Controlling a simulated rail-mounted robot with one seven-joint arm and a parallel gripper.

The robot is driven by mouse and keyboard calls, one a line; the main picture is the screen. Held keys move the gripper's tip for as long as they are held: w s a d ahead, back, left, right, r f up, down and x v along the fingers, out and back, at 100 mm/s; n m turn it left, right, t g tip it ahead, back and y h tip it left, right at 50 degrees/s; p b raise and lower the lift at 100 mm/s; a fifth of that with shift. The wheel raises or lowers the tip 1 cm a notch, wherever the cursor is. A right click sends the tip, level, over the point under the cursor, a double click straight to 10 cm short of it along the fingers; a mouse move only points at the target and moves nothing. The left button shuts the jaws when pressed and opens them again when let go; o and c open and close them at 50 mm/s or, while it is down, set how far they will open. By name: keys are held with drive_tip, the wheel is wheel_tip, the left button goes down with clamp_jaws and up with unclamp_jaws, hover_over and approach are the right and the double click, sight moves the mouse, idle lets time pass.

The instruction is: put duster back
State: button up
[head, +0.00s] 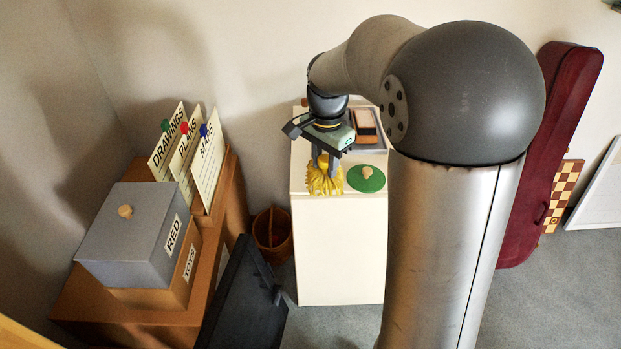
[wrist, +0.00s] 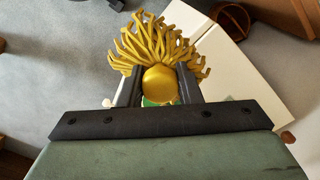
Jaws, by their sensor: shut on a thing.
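The duster (head: 324,181) is yellow with a shaggy fringe of strands. My gripper (head: 326,162) points down and is shut on it, at the front left of the white cabinet (head: 340,250). In the wrist view the duster (wrist: 158,42) shows its strands fanned out beyond the fingers, with a round gold part (wrist: 160,84) between them. I cannot tell whether the duster touches the cabinet top. A green disc with a wooden knob (head: 366,173) lies on the cabinet just right of the duster.
A grey tray (head: 372,147) with an orange and dark block (head: 365,121) sits behind the disc. A wooden bin (head: 272,232) stands on the floor left of the cabinet. A grey lidded box (head: 135,235) and labelled cards (head: 185,150) are at left. A dark red case (head: 550,150) leans at right.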

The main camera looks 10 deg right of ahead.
drive_tip(key=w+f, duration=0.2)
drive_tip(key=w, duration=0.2)
drive_tip(key=w+f+p, duration=0.1)
drive_tip(key=w+f, duration=0.2)
drive_tip(key=w+f+p, duration=0.1)
drive_tip(key=w+f, duration=0.2)
drive_tip(key=w, duration=0.1)
drive_tip(key=shift+w+a, duration=0.2)
drive_tip(key=shift+w, duration=0.1)
drive_tip(key=shift+w+f, duration=0.55)
drive_tip(key=shift+f, duration=1.6)
drive_tip(key=shift+f, duration=0.1)
drive_tip(key=shift+f, duration=0.15)
drive_tip(key=o, duration=0.9)
drive_tip(key=shift+o, duration=0.2)
